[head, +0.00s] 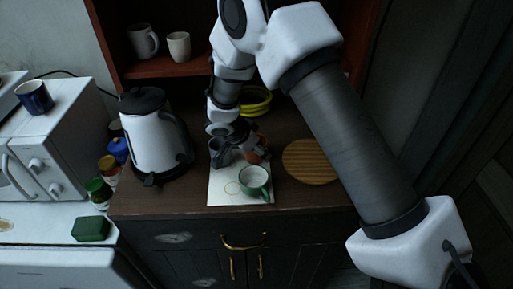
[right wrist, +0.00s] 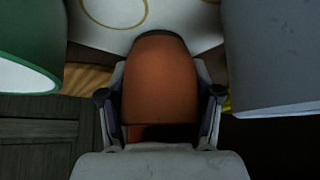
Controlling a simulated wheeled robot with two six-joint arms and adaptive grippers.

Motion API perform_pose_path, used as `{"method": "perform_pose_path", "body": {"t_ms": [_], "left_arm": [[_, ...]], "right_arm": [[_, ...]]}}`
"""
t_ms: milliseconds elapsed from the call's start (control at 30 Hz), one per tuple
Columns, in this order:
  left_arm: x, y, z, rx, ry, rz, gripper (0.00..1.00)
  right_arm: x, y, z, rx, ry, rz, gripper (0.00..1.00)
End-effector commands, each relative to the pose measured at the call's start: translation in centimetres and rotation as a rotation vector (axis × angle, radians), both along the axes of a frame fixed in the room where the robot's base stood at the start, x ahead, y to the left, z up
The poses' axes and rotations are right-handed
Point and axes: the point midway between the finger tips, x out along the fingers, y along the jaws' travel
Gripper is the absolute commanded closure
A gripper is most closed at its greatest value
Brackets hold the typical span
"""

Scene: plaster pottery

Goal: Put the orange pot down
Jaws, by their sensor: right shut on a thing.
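The orange pot (head: 262,146) is partly hidden by my right gripper (head: 243,152) in the head view. In the right wrist view the pot (right wrist: 160,80) sits between the two fingers, and the right gripper (right wrist: 160,98) is shut on it. The pot is at the back right part of a pale mat (head: 218,190) with ring marks. I cannot tell whether its base touches the mat. My left gripper is not in view.
A green mug (head: 254,180) stands on the mat in front of the pot. A grey cup (right wrist: 272,55) is close on the pot's other side. A round wooden board (head: 311,162) lies to the right, yellow bowls (head: 257,101) behind, a kettle (head: 154,135) left.

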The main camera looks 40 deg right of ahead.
Motion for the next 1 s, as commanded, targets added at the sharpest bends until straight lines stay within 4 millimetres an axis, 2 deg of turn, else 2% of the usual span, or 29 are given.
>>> {"method": "perform_pose_path", "body": {"t_ms": [167,200,267,567,700,733,867,1000], "left_arm": [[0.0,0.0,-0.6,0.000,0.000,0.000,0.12],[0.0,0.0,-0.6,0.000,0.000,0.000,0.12],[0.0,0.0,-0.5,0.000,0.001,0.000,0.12],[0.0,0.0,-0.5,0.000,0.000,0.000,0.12],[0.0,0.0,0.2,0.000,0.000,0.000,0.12],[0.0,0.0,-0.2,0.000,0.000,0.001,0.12],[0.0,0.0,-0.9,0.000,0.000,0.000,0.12],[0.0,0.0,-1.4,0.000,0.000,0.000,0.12]], "right_arm": [[0.0,0.0,-0.4,0.000,0.000,0.000,0.74],[0.0,0.0,-0.3,0.000,0.000,0.000,0.33],[0.0,0.0,-0.2,0.000,0.000,0.000,0.12],[0.0,0.0,-0.2,0.000,0.000,0.000,0.11],[0.0,0.1,0.4,-0.001,-0.001,0.001,0.11],[0.0,0.3,0.6,-0.002,-0.002,0.001,0.11],[-0.2,1.9,3.0,-0.004,-0.005,0.002,0.11],[-0.5,4.0,6.2,-0.005,-0.006,0.001,0.11]]}}
